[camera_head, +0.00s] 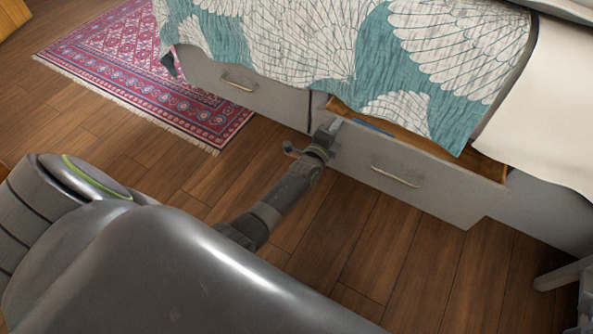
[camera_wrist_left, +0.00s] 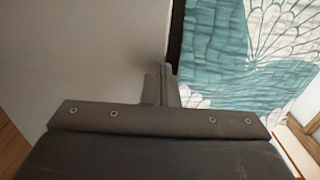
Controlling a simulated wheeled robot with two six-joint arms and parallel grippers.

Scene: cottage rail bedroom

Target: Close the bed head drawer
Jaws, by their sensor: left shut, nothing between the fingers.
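The bed head drawer (camera_head: 415,178) is the grey drawer under the bed on the right in the head view, with a metal handle (camera_head: 395,176). It is pulled partly out, and its wooden inside edge and something blue inside show at the top. My left gripper (camera_head: 334,126) is shut and empty at the drawer front's upper left corner; I cannot tell whether it touches. In the left wrist view, the closed fingers (camera_wrist_left: 160,85) show close to a grey panel, with the bedspread to the right. My right gripper is not clearly in view.
A second grey drawer (camera_head: 235,84) to the left looks shut. A teal and white bedspread (camera_head: 400,60) hangs over the open drawer's top. A pale sheet (camera_head: 545,110) hangs at the right. A red patterned rug (camera_head: 130,65) lies at the left. Wooden floor before the drawer is clear.

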